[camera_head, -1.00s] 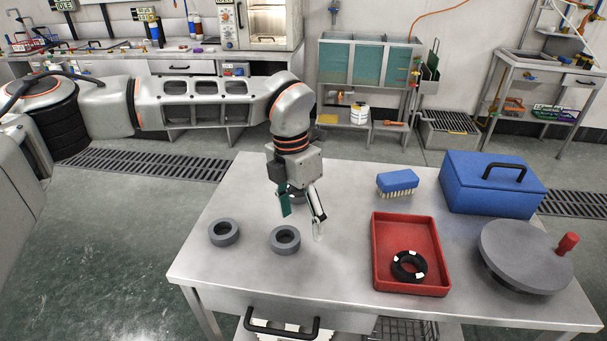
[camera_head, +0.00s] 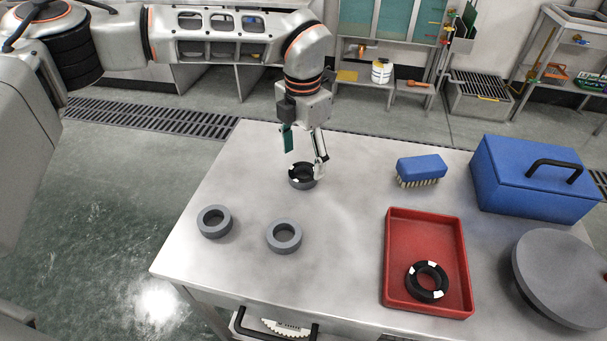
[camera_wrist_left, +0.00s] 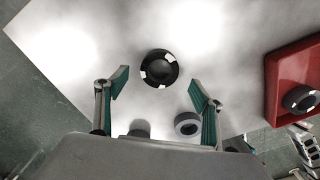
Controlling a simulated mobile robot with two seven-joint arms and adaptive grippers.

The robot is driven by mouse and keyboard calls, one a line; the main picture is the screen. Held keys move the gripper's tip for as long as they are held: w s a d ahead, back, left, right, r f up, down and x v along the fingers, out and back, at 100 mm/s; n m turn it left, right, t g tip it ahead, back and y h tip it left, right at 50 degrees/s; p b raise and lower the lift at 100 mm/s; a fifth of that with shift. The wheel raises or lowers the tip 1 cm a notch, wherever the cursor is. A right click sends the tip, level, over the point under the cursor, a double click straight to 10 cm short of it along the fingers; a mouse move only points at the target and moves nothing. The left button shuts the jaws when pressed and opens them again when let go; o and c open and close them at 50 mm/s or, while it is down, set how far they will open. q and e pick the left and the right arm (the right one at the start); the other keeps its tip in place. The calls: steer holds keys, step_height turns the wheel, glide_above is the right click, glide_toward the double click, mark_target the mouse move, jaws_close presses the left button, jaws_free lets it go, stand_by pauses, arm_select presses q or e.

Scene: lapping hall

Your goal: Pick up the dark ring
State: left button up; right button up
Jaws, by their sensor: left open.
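A dark ring (camera_head: 302,184) with white marks lies at the far left part of the metal table, and it also shows in the left wrist view (camera_wrist_left: 159,84). In the head view its lower side looks grey. A second dark ring (camera_head: 427,294) with white marks lies in the red tray (camera_head: 399,246). My left gripper (camera_head: 304,156) is open and points down above the first dark ring. In the left wrist view the ring is ahead of the open fingers (camera_wrist_left: 160,86), roughly centred between them, with nothing gripped. My right gripper is not in view.
Two plain grey rings (camera_head: 214,222) (camera_head: 284,236) lie nearer the front left of the table (camera_head: 345,225). A blue brush (camera_head: 421,167), a blue box (camera_head: 534,181) and a grey round plate (camera_head: 562,272) stand to the right. The table's middle is clear.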

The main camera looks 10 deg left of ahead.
arm_select(q)
step_height(320, 180, down, 4)
steer(key=shift+r, duration=0.1)
steer(key=shift+c, duration=0.4)
steer(key=c, duration=1.2)
steer(key=shift+c, duration=0.2)
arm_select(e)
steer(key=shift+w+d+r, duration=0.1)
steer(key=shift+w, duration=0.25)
arm_select(q)
steer(key=shift+w+r, duration=0.1)
steer(key=shift+r, duration=0.35)
step_height(320, 180, up, 12)
steer(key=f+p, duration=0.1)
step_height(320, 180, up, 8)
steer(key=p, duration=0.1)
glide_above(303, 167)
steer(key=s, duration=0.2)
steer(key=shift+s+d, duration=0.1)
steer(key=shift+d, duration=0.15)
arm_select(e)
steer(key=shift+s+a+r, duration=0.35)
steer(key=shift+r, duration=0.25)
